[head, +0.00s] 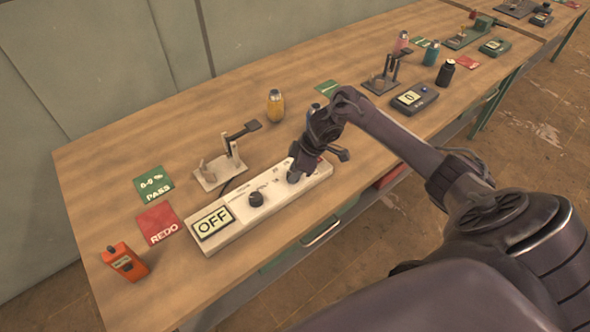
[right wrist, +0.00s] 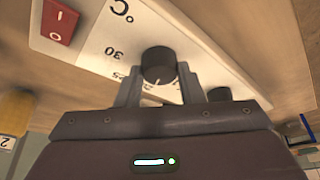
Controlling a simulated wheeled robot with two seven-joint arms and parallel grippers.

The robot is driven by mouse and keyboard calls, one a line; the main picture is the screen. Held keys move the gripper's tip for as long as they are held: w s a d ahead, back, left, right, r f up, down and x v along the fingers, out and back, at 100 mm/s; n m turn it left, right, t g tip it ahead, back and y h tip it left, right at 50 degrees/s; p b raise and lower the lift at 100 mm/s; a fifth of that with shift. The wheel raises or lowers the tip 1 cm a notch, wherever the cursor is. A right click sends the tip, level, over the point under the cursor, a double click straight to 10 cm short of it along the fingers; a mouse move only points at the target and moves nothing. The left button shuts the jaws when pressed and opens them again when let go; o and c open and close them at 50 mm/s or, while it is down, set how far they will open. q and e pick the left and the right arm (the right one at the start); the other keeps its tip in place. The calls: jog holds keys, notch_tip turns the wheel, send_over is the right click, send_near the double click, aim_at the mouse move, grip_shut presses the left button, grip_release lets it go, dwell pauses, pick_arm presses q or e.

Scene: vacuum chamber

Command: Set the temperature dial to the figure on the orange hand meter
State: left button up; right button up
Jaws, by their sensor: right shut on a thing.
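A long white control box (head: 232,202) lies on the bench, its display (head: 212,222) reading OFF. My right gripper (head: 298,172) is over the right part of the box. In the right wrist view its fingers (right wrist: 158,86) are shut on a black dial (right wrist: 157,63), with °C, 30 and a partly covered 25 printed beside it. A pale pointer line shows on the dial's near side; I cannot tell its exact figure. The orange hand meter (head: 124,262) stands at the bench's near left corner; its figure is too small to read. My left gripper is out of view.
Another black knob (head: 256,199) is on the box, left of my gripper. A red rocker switch (right wrist: 60,22) is at the box's end. A toggle clamp (head: 222,163), green PASS card (head: 154,184), red REDO card (head: 158,222) and yellow bottle (head: 275,105) are nearby.

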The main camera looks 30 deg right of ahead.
aim_at(306, 179)
jog(key=o, duration=1)
jog(key=b+v, duration=0.1)
jog(key=v, duration=0.7)
jog(key=shift+f, duration=0.1)
